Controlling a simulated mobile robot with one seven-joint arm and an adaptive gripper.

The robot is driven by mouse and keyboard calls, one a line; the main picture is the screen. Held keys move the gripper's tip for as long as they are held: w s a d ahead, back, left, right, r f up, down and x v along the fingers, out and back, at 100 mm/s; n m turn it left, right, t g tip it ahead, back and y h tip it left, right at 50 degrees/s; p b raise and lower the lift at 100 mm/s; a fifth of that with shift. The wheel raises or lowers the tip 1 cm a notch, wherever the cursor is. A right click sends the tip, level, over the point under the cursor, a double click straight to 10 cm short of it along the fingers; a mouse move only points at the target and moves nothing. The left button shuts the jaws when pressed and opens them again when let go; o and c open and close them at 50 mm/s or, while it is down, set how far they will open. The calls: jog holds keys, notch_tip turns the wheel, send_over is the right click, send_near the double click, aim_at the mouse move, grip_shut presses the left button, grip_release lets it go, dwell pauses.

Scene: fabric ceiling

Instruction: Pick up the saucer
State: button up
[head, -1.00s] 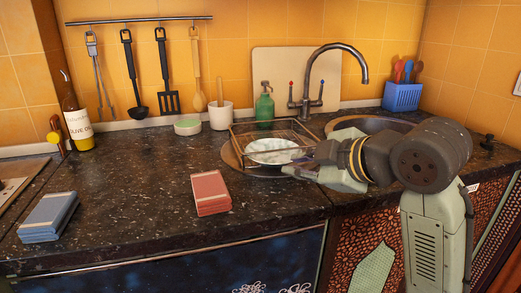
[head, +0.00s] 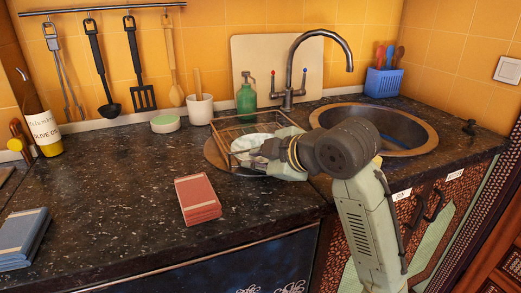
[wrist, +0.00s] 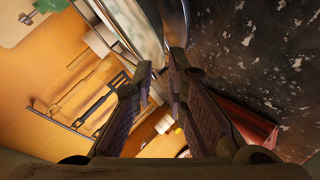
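The saucer is a white round dish (head: 246,142) resting in a wire rack over the round drain basin in the head view. My gripper (head: 262,160) is at its front right edge and covers part of it. In the wrist view the pale saucer (wrist: 140,25) shows just beyond the fingertips. My gripper also shows there (wrist: 163,68), its two fingers apart with a gap between them. The saucer's rim lies close to that gap; I cannot tell whether it is between the fingers or touching them.
The wire rack (head: 228,129) surrounds the saucer. A green soap bottle (head: 246,97), the tap (head: 290,80) and a white mug (head: 199,110) stand behind.

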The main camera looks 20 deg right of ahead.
jog(key=shift+x, duration=1.55)
jog(key=shift+a, duration=0.1)
jog(key=shift+c, duration=0.4)
jog(key=shift+c, duration=1.2)
grip_shut()
